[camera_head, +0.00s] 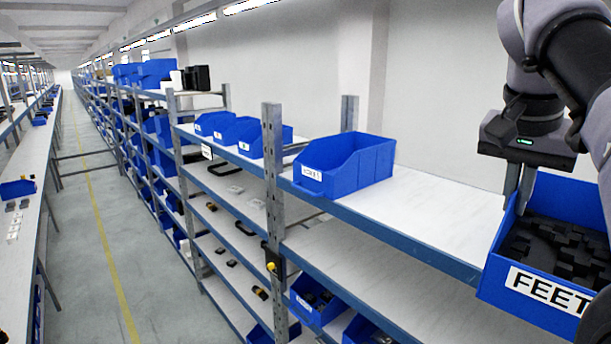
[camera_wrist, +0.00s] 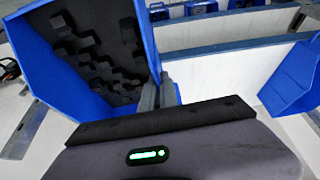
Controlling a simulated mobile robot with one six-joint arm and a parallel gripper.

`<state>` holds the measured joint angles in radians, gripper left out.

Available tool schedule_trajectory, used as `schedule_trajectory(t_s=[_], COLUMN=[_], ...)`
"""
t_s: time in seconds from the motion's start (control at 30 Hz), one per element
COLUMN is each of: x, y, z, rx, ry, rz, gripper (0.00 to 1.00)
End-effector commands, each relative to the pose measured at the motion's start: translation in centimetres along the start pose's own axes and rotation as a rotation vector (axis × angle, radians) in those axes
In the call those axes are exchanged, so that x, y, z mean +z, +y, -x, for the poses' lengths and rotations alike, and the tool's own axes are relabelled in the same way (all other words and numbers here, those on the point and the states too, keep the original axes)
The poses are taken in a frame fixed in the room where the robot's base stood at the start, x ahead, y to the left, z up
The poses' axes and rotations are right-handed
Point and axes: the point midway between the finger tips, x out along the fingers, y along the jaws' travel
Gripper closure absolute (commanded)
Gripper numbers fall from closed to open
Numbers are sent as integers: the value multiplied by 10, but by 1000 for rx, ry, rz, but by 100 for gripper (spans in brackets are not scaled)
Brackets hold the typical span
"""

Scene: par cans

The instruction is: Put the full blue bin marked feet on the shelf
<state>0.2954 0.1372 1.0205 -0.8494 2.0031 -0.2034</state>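The full blue bin marked FEET (camera_head: 537,285) is at the right edge of the head view, filled with black pieces. My gripper (camera_head: 519,190) comes down from above with its fingers on either side of the bin's left wall, shut on it. In the wrist view the bin (camera_wrist: 33,55) fills the upper left, and the fingers (camera_wrist: 158,95) pinch its wall. The shelf's white top board (camera_head: 435,212) runs behind and left of the bin. I cannot tell whether the bin's underside touches anything.
An empty-looking labelled blue bin (camera_head: 345,168) stands on the top board near the upright post (camera_head: 272,170). Bare board lies between it and the FEET bin. Smaller blue bins (camera_head: 240,133) stand farther left. Lower shelves hold more bins (camera_head: 317,298). The aisle floor (camera_head: 75,220) is clear.

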Motion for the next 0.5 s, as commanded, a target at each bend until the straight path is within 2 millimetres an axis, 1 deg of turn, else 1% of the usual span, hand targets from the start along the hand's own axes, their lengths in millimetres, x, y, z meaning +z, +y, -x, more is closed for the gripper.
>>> schedule_trajectory(t_s=[0.17,0.27,0.37,0.4,0.47,0.5], x=[26,50,82,96,118,132], y=[-13,-26,-43,-51,-63,-71], z=[-31,-61,-102,-121,-149,-168], rx=[-29,-59,-97,-113,-141,-158], ry=[-1,-2,-6,-7,-7,-8], rz=[76,144,235,277,340,383], gripper=[100,100,100,100,100,100])
